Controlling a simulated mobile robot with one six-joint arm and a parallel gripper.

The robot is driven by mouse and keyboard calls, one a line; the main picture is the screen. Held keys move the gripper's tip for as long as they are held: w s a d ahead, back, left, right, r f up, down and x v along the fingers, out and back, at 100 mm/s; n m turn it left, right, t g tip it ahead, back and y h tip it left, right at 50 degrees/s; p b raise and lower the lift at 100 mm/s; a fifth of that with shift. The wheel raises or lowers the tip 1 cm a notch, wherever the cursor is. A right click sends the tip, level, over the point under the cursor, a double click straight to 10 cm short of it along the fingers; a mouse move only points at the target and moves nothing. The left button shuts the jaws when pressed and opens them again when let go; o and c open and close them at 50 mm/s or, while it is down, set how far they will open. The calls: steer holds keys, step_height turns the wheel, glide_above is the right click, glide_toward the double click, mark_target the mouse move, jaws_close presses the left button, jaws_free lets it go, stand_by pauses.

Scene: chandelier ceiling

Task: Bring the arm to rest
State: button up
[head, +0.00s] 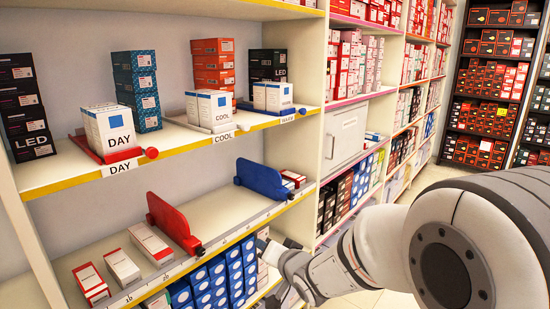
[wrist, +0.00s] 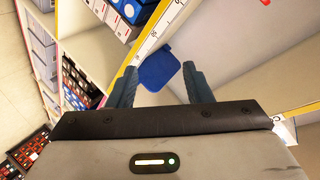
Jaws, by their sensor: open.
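My arm (head: 350,250) reaches in from the lower right of the head view, its gripper end (head: 270,246) low beside the front edge of the middle shelf. In the wrist view both fingers of my gripper (wrist: 158,72) stand apart with nothing held between them. A blue divider (wrist: 158,68) shows beyond the fingertips; in the head view a blue divider (head: 262,179) stands on the middle shelf. Whether my gripper touches the shelf edge cannot be told.
The upper shelf (head: 180,141) holds white DAY (head: 109,128) and COOL boxes. A red divider (head: 172,221) and small boxes (head: 122,267) stand on the middle shelf, with blue boxes (head: 215,278) below. Stocked shelves (head: 400,105) line the right; open floor (head: 445,176) shows beyond my arm.

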steer(key=s+d+r+g+h+p, duration=0.25)
steer(key=d+r+h, duration=0.2)
steer(key=d, duration=0.25)
steer(key=s+d+r+n+g+p, duration=0.1)
steer(key=s+d+r+g+p, duration=0.1)
steer(key=s, duration=0.5)
steer(key=s+d+r+n+g+h+p, duration=0.1)
steer(key=s+d+r+g+p, duration=0.1)
steer(key=s, duration=0.5)
steer(key=s+d+r+n+g+p, duration=0.1)
steer(key=s+d+r+g+p, duration=0.2)
steer(key=s, duration=0.4)
steer(key=d+r+p, duration=0.1)
steer(key=d+p, duration=0.1)
steer(key=shift+s+d+h, duration=0.3)
steer(key=shift+h, duration=0.05)
steer(key=shift+r, duration=0.1)
